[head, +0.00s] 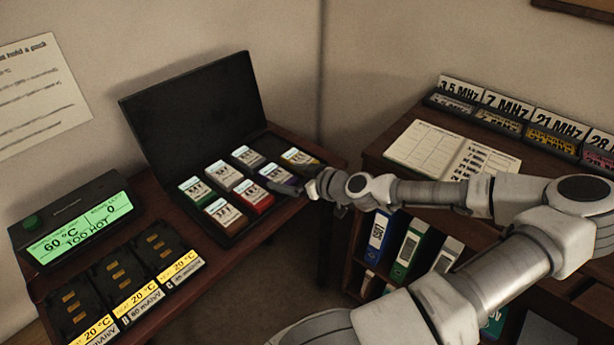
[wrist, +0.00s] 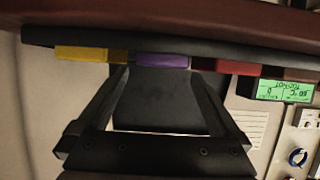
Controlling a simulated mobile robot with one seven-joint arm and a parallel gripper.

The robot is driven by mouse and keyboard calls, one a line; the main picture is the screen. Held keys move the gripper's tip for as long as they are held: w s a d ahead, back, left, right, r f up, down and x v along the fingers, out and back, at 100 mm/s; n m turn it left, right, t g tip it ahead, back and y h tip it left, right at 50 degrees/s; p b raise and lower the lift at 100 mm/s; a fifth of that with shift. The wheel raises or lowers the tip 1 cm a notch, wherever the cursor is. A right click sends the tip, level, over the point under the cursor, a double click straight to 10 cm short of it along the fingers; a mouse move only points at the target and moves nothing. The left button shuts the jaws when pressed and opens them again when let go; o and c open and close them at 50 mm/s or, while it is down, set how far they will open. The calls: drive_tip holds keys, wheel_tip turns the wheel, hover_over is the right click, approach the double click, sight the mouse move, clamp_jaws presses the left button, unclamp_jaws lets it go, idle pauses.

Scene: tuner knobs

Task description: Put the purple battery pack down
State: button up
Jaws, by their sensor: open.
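The purple battery pack (head: 275,174) sits in the right part of the open black case, partly hidden by my gripper in the head view. Its purple side (wrist: 162,61) shows in the wrist view, between yellow and red packs. My gripper (head: 297,180) is at the case's right edge, right beside the purple pack. In the wrist view my gripper (wrist: 160,72) is open, with its two dark fingers apart and their tips near either end of the purple side. I cannot tell whether the fingers touch it.
The open case (head: 226,238) holds several other packs, including a red one (head: 254,197) and a yellow one (head: 298,157). Left of it are black bays (head: 117,276) and a green display (head: 80,229) reading "TOO HOT". A bookshelf (head: 360,235) stands close under my arm.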

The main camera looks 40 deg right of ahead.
drive_tip(key=p+v, duration=0.1)
drive_tip(key=v, duration=0.6)
drive_tip(key=shift+s+p, duration=0.25)
drive_tip(key=shift+p, duration=0.05)
drive_tip(key=shift+r, duration=0.1)
